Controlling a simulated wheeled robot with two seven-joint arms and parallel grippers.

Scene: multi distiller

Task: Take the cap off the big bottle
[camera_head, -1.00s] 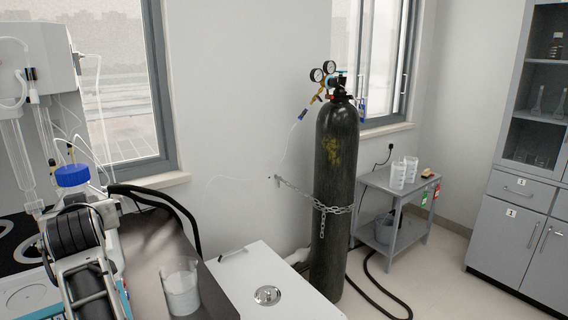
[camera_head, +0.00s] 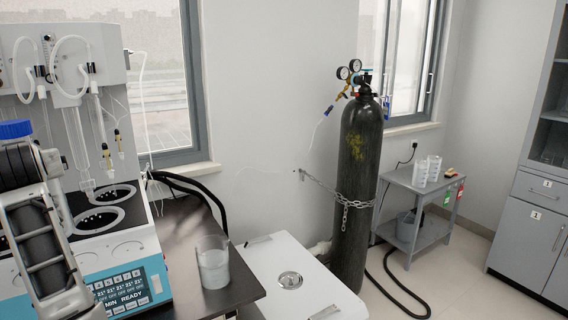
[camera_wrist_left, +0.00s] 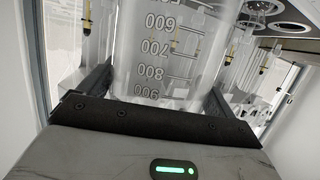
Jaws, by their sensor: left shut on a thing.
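The big bottle's blue cap (camera_head: 15,129) shows at the left edge of the head view, on top of the bottle, above my left arm. The bottle body is hidden there behind my arm. In the left wrist view the clear bottle (camera_wrist_left: 165,55), with printed marks from 600 to 900, fills the space between the two dark fingers of my left gripper (camera_wrist_left: 155,88). The gripper is shut on the bottle body. The cap is out of the wrist view. My right gripper is in neither view.
A distiller (camera_head: 128,235) with glass tubes stands behind my left arm. A beaker (camera_head: 214,268) stands on the dark table (camera_head: 185,225) to its right. A white cabinet (camera_head: 300,265) and a chained black gas cylinder (camera_head: 358,190) are farther right.

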